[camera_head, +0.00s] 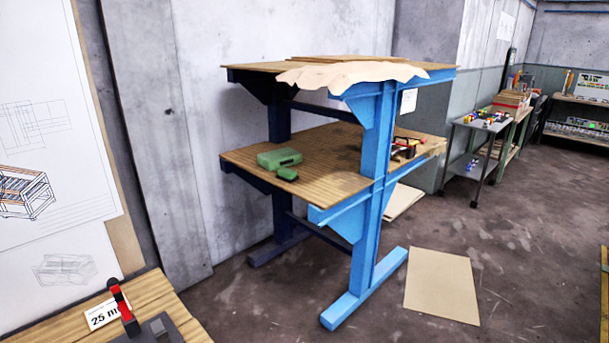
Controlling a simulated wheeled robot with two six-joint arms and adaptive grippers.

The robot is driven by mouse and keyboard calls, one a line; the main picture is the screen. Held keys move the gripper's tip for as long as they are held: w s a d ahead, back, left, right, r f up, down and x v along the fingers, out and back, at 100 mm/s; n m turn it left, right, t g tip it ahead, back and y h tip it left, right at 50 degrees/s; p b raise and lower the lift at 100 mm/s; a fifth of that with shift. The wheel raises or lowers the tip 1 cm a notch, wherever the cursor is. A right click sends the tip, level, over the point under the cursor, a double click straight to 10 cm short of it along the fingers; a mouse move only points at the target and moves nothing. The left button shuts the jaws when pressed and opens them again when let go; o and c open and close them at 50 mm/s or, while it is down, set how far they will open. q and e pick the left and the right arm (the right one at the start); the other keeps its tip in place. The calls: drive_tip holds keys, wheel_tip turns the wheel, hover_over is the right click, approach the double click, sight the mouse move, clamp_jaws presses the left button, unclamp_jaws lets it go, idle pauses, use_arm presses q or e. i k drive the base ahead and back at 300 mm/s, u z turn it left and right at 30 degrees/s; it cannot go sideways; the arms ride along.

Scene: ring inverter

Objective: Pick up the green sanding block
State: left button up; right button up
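Two green things lie on the middle wooden shelf of the blue-framed stand, near its left side. One is a larger, pale green block-like piece (279,158). The other is a smaller, darker green piece (287,174) just in front of it; the two appear close together, and I cannot tell if they touch. From this distance I cannot tell for certain which one is the sanding block. Neither of my grippers shows in this view.
The stand (372,240) has a top board with a ragged sheet (350,75) hanging over it. A red and black tool (405,148) lies at the shelf's right. A wooden bench (170,290) with a red-handled clamp (124,308) is near left. A flat board (442,285) lies on the floor.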

sight(289, 175)
drive_tip(key=z, duration=0.7)
drive_tip(key=i, duration=0.9)
drive_tip(key=z, duration=0.65)
drive_tip(key=i, duration=1.05)
drive_tip(key=u, duration=0.85)
drive_tip(key=i, duration=0.8)
drive_tip(key=u, duration=0.85)
